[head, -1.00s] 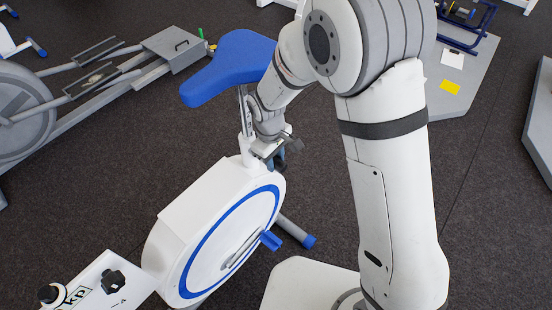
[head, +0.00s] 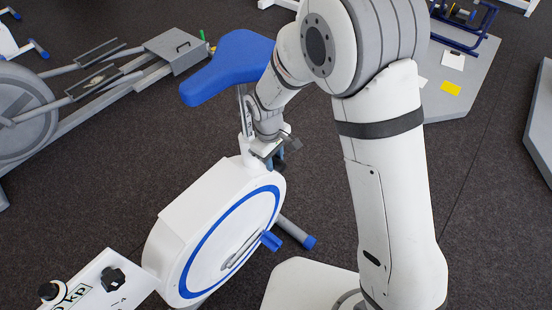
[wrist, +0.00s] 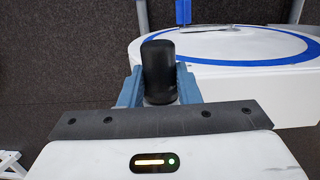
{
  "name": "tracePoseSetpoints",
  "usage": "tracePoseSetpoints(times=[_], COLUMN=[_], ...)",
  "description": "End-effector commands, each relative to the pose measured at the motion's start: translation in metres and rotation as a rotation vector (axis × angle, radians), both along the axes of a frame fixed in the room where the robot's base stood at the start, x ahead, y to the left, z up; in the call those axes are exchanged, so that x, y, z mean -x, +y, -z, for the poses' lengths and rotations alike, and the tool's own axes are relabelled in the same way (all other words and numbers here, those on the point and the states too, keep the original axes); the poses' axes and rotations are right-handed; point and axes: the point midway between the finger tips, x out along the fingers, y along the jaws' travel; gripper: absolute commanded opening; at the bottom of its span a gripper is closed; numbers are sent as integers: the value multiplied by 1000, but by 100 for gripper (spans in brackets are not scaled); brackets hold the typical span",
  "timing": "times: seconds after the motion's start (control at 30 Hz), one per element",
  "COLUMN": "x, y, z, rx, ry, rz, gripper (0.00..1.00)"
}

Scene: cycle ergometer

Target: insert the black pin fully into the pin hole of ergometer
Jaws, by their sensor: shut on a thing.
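The ergometer (head: 185,225) is a white cycle with a blue ring on its side and a blue saddle (head: 233,62) on a metal seat post (head: 245,112). My gripper (head: 278,160) is beside the post, just above the white housing, and partly hidden by my wrist. In the wrist view, my gripper (wrist: 159,88) has its two blue-grey fingers shut on the black pin (wrist: 159,66), which stands out between them. The white housing (wrist: 262,68) shows to its right. The pin hole is not visible in either view, so I cannot tell how the pin's tip sits relative to it.
A blue pedal (head: 271,240) sticks out from the housing below my gripper. A grey elliptical machine (head: 120,72) stands at the back left. A white panel with black knobs (head: 115,280) is at the front left.

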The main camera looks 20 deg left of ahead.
Motion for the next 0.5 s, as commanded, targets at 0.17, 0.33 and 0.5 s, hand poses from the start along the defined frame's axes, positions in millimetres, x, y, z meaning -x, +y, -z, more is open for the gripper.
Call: tracePoseSetpoints(times=[0.17, 0.33, 0.5], x=[-8, -8, -8], y=[13, 13, 12], z=[-3, -3, -4], rx=[-15, -15, -14], ry=[-18, -18, -18], rz=[-7, -9, -10], gripper=[1, 36, 49])
